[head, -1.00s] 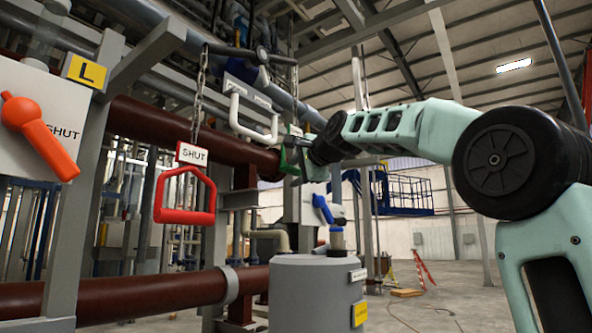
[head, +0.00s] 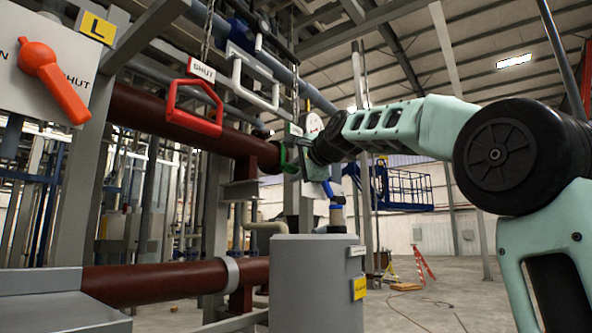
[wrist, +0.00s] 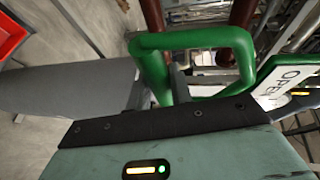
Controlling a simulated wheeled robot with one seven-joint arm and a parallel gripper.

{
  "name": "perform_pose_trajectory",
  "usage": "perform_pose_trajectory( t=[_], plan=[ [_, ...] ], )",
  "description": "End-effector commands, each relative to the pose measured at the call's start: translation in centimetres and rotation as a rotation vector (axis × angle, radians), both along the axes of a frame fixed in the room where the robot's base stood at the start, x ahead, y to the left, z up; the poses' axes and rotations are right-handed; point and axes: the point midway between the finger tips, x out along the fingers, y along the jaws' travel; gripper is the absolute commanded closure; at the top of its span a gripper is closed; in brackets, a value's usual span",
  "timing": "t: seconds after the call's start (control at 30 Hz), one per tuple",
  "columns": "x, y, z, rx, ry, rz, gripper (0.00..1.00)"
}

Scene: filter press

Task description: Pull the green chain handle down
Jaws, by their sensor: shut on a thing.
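The green chain handle (head: 288,157) hangs left of centre in the head view, small and partly hidden by my gripper (head: 301,157). In the wrist view the green handle (wrist: 195,40) is a large loop of thick tube just ahead of my gripper, with a green-edged OPEN tag (wrist: 287,82) at its right. My gripper is shut on the green handle. The exact contact between jaws and tube is partly hidden.
A red handle (head: 193,121) marked SHUT and a white handle (head: 237,75) hang on chains to the left. An orange lever (head: 55,80) sits on a box at far left. A grey cabinet (head: 315,285) stands below my gripper. Floor at right is mostly open.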

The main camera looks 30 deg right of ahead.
Motion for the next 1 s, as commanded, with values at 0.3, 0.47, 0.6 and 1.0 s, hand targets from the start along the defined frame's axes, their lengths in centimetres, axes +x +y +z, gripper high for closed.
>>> perform_pose_trajectory(
  t=[0.3,0.47,0.6,1.0],
  plan=[
    [0.0,0.1,-5.9,0.002,0.010,0.003,1.00],
    [0.1,0.0,-6.6,0.002,0.009,0.002,1.00],
    [0.1,0.0,-6.6,0.002,0.014,0.002,1.00],
    [0.1,0.0,-6.5,0.002,0.010,0.001,0.57]
  ],
)
